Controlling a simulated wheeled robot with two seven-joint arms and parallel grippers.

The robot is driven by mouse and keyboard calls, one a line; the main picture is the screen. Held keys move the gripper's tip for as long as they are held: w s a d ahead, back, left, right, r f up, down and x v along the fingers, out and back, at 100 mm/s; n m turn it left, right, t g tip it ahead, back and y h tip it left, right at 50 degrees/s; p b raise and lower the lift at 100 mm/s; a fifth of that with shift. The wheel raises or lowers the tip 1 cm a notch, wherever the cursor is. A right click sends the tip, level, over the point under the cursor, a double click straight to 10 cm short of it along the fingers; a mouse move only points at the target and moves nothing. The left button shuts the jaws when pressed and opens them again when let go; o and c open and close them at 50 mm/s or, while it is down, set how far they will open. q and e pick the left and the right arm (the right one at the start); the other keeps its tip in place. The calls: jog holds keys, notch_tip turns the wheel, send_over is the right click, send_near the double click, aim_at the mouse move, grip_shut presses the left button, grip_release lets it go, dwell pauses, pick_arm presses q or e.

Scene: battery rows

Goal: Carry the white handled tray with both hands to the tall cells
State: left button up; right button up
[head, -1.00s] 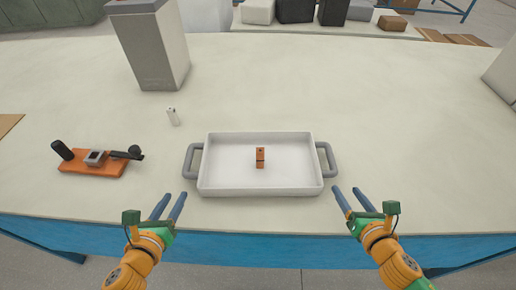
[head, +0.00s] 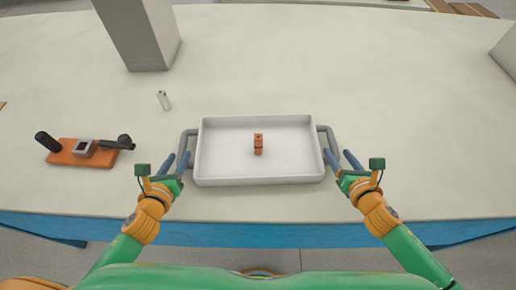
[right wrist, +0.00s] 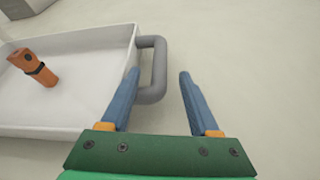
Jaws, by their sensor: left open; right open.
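The white tray (head: 212,178) lies on the table with a grey handle at each end. An orange object with a dark band (head: 258,144) is inside it, near the middle. My left gripper (head: 176,160) is open at the near end of the left handle (head: 185,143). My right gripper (head: 342,158) is open at the near end of the right handle (head: 328,138). In the right wrist view, the right handle (right wrist: 159,70) shows just ahead, close to the left finger, and nothing is gripped. A small white cell (head: 163,100) stands behind the tray to the left.
An orange base with black parts and a grey square block (head: 82,152) lies on the left. A tall grey box (head: 145,40) stands at the back left. The table to the right of the tray is clear. The blue front edge (head: 260,234) is near me.

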aim_at(185, 146)
pick_arm(q)
jog(key=x, duration=0.6)
jog(key=shift+w+f, duration=0.1)
jog(key=shift+w, duration=0.2)
pick_arm(e)
jog(key=x, duration=0.4)
jog(key=shift+s, duration=0.1)
pick_arm(q)
grip_shut()
pick_arm(e)
jog(key=c, duration=0.7)
grip_shut()
jog(key=shift+r, duration=0.15)
